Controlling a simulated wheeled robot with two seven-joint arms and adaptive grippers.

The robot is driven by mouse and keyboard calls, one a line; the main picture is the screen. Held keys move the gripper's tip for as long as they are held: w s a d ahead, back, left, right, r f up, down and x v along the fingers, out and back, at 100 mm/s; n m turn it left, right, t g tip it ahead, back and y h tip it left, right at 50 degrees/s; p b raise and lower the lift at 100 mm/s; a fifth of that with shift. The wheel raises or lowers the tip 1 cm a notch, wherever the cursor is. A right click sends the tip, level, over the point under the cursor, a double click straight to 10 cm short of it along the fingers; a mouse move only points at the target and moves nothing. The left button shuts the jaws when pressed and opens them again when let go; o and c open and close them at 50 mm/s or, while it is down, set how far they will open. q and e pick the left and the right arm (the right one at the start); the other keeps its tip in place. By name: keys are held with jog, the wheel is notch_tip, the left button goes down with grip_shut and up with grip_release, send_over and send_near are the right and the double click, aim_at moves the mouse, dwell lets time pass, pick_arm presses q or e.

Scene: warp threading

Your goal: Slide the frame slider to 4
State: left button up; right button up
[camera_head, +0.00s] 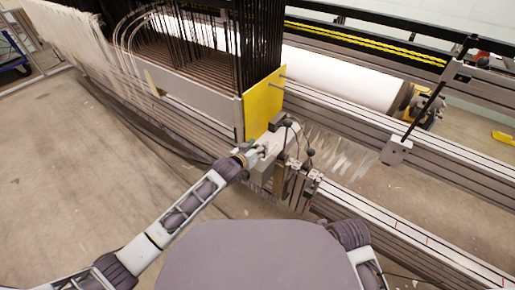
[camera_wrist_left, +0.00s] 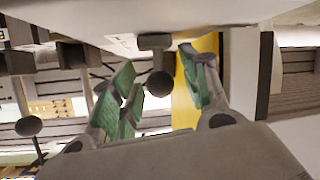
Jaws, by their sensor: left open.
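My left gripper (camera_head: 262,151) is at the end of the machine's beam, just below the yellow end plate (camera_head: 263,103). In the left wrist view its two green-padded fingers (camera_wrist_left: 158,70) are spread apart. A round black knob (camera_wrist_left: 160,83) shows between the fingers, and I cannot tell whether they touch it. The grey mechanism (camera_head: 285,138) with small black knobs stands just right of the gripper in the head view. I cannot make out which part is the frame slider, nor any number scale. My right gripper is out of view.
White thread bundles (camera_head: 340,152) hang right of the mechanism. Long metal rails (camera_head: 400,225) run to the lower right. A large white roll (camera_head: 340,80) lies behind. A second black knob (camera_wrist_left: 29,126) is at the left of the wrist view. The floor (camera_head: 80,170) at left is clear.

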pick_arm(q)
grip_shut()
jog(key=shift+d, duration=0.1)
dwell(0.3)
